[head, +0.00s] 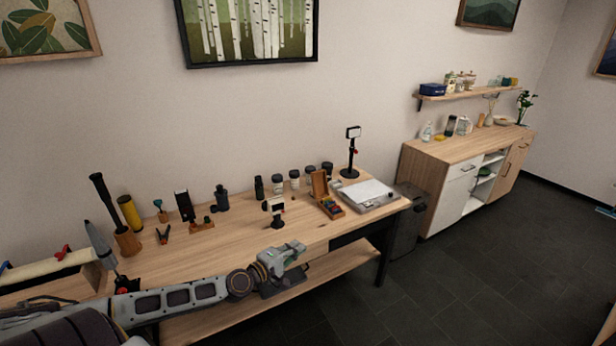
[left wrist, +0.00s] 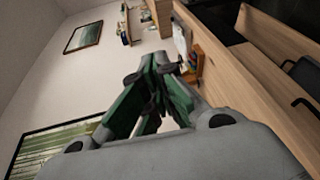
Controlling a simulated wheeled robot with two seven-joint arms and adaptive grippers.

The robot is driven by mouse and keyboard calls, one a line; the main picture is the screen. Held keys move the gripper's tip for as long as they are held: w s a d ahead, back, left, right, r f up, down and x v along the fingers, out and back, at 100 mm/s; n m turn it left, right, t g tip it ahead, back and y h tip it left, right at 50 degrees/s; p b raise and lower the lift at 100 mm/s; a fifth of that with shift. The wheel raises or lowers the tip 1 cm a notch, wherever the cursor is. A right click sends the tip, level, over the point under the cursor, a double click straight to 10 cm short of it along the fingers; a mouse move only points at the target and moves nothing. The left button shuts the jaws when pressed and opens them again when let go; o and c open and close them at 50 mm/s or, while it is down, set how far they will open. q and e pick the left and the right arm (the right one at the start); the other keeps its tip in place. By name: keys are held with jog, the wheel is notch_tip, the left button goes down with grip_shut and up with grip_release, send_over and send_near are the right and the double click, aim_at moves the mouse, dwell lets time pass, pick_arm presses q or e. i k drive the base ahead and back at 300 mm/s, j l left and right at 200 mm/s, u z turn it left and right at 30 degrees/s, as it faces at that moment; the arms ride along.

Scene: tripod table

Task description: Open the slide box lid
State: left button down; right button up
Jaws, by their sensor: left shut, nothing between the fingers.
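The slide box (head: 331,209) is a small wooden box near the right end of the wooden table. Its lid (head: 319,183) stands raised at the back left, and several coloured pieces show inside. My left gripper (head: 298,246) is over the front edge of the table, in front and to the left of the box, apart from it. Its fingers are shut and empty. In the left wrist view the green-padded fingers of my left gripper (left wrist: 155,85) are together, with the wooden box (left wrist: 196,62) beyond them. My right gripper is not in view.
A grey flat tray or device (head: 368,196) lies right of the box. A black stand with a lamp head (head: 352,150) is behind it. Several jars line the back. A small black stand (head: 276,212) stands left of the box. Some table is bare at middle left.

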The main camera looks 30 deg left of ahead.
aim_at(318, 178)
jog(key=i+j, duration=1.65)
